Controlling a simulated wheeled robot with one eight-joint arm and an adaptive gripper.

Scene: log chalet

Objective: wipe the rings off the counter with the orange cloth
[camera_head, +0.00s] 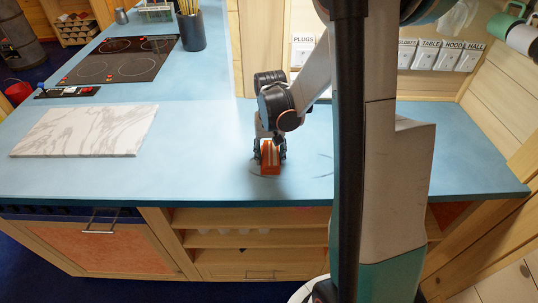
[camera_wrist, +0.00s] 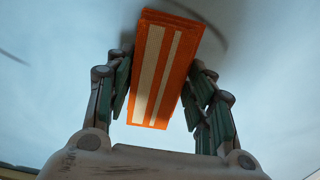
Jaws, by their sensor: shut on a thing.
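The orange cloth (camera_head: 270,158) is a folded block with pale stripes, held at the blue counter (camera_head: 200,170) near its front edge. It also shows in the wrist view (camera_wrist: 160,70). My gripper (camera_head: 270,150) points down and is shut on the cloth, with a finger on each side (camera_wrist: 162,85). A faint dark ring (camera_head: 262,167) shows on the counter around the cloth's lower end. Dark curved marks (camera_head: 324,156) show to the right, partly hidden by my body. In the wrist view a dark arc (camera_wrist: 215,30) curves beside the cloth's far end.
A white marble board (camera_head: 85,131) lies on the counter at left. Behind it are a black hob (camera_head: 120,60) and a dark utensil pot (camera_head: 192,32). Labelled switches (camera_head: 440,56) line the back wall. The counter between board and gripper is clear.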

